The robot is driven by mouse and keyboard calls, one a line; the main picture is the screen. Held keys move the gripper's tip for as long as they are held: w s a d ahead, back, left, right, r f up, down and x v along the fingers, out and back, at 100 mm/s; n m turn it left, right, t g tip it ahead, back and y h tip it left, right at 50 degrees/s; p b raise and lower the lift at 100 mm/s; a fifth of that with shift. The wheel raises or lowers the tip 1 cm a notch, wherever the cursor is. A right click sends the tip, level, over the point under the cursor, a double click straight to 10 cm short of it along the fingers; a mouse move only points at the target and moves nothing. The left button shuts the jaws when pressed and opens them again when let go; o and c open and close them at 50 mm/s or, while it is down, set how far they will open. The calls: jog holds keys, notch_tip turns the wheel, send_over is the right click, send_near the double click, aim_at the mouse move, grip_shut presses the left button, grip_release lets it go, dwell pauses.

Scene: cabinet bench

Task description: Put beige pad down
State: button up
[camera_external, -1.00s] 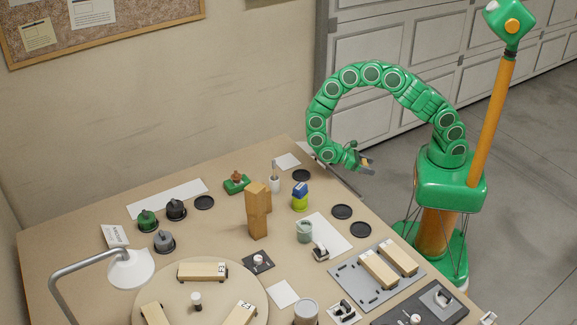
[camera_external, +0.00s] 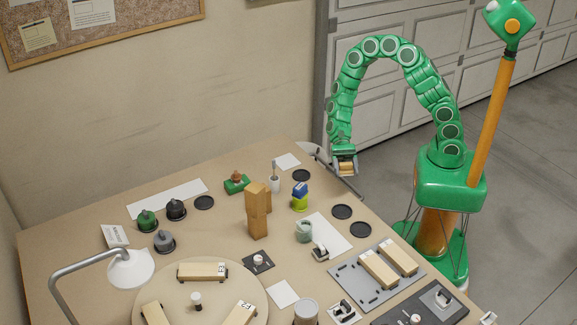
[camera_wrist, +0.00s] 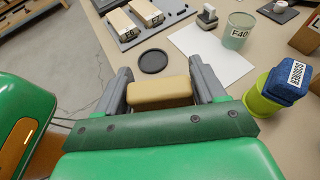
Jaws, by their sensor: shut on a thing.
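The beige pad (camera_wrist: 160,91) is a small rounded block, held between the two grey fingers of my gripper (camera_wrist: 160,98) in the wrist view. In the external view my gripper (camera_external: 345,168) is shut on the pad (camera_external: 345,167), in the air around the table's right back edge. The pad seems clear of any surface. Its underside is hidden.
A black round coaster (camera_wrist: 153,61) lies ahead of the pad. A grey tray with beige blocks (camera_external: 377,270) stands in front.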

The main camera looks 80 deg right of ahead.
aim_at(327, 197)
jog(key=w+r+m+t, duration=0.4)
jog(key=w, duration=0.3)
jog(key=shift+d+f, duration=0.15)
jog(key=shift+f, duration=2.8)
jog(key=shift+d+f, duration=0.15)
jog(key=shift+f, duration=2.8)
jog(key=shift+d+f, duration=0.15)
jog(key=shift+f, duration=2.8)
jog(key=shift+f, duration=0.1)
jog(key=o, duration=1)
jog(key=shift+d, duration=0.2)
jog(key=v, duration=1.1)
jog(key=shift+s+d, duration=0.1)
jog(key=shift+d, duration=0.25)
